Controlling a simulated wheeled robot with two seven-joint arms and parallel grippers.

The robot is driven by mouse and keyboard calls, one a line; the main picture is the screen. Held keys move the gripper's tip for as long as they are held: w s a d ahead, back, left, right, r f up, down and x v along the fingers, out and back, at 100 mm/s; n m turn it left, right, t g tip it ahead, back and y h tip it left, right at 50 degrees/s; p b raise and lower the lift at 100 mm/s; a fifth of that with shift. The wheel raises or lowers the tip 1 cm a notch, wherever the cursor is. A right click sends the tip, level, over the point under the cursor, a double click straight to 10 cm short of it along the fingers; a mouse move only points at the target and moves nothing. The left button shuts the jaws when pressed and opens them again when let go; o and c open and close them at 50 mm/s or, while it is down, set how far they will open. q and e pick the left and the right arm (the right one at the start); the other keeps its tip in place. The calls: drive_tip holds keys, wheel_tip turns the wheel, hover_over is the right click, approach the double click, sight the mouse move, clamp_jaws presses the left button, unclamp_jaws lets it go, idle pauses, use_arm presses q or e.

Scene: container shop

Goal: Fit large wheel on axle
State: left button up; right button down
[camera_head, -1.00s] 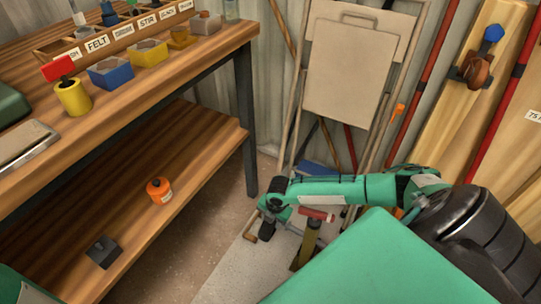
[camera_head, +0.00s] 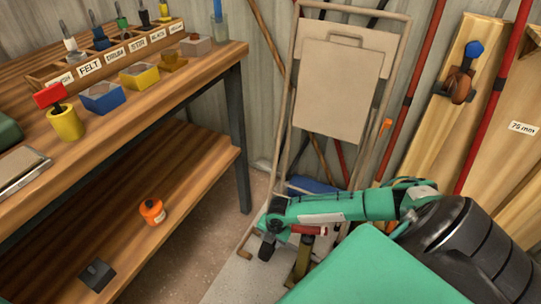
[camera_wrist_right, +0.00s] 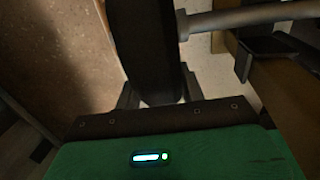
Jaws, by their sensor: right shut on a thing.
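My right gripper (camera_head: 272,222) is low in front of the hand truck, shut on a dark wheel (camera_head: 268,249). In the right wrist view the wheel (camera_wrist_right: 145,45) stands edge-on between the fingers (camera_wrist_right: 158,95). A grey metal rod, seemingly the axle (camera_wrist_right: 240,17), runs from the wheel's right side toward an olive-brown post (camera_wrist_right: 285,85). A pale collar shows where rod and wheel meet. I cannot tell how far the wheel is on the rod. In the head view the post (camera_head: 302,262) has a red part (camera_head: 309,229) at its top. My left gripper is not in view.
A wooden workbench (camera_head: 120,130) with labelled bins stands at left. The hand truck (camera_head: 338,90) leans at the wall, with planks and red bars at right.

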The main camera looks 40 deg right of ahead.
drive_tip(key=c, duration=0.8)
unclamp_jaws()
drive_tip(key=shift+o, duration=0.2)
wheel_tip(320, 180, up, 14)
drive_tip(key=s+p, duration=0.2)
drive_tip(key=p, duration=0.4)
drive_tip(key=shift+d, duration=0.4)
drive_tip(key=shift+f, duration=0.15)
